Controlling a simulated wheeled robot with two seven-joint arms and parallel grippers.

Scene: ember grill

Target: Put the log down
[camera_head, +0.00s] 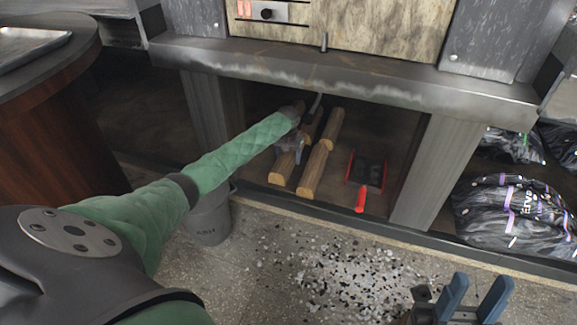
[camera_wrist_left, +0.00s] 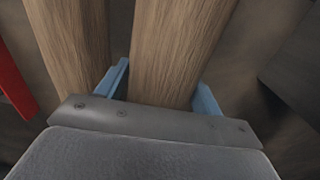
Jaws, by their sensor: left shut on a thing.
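My left arm reaches under the grill, and its gripper (camera_head: 290,147) is at the leftmost log (camera_head: 281,170). In the left wrist view the blue fingers (camera_wrist_left: 163,78) stand on both sides of that log (camera_wrist_left: 183,40), shut on it. A second log (camera_head: 313,172) lies just right of it, roughly parallel; it also shows in the left wrist view (camera_wrist_left: 72,45). Another log (camera_head: 335,125) lies farther back. The hand and wrist hide part of the pile. Whether the held log touches the floor I cannot tell. My right gripper (camera_head: 480,286) is open and empty, at the lower right.
A red-handled shovel (camera_head: 361,198) lies right of the logs. A grey bucket (camera_head: 209,220) stands below my left arm. Black bags (camera_head: 512,215) lie at the right, beyond a grill leg (camera_head: 433,170). Black and white chips (camera_head: 350,275) litter the floor in front.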

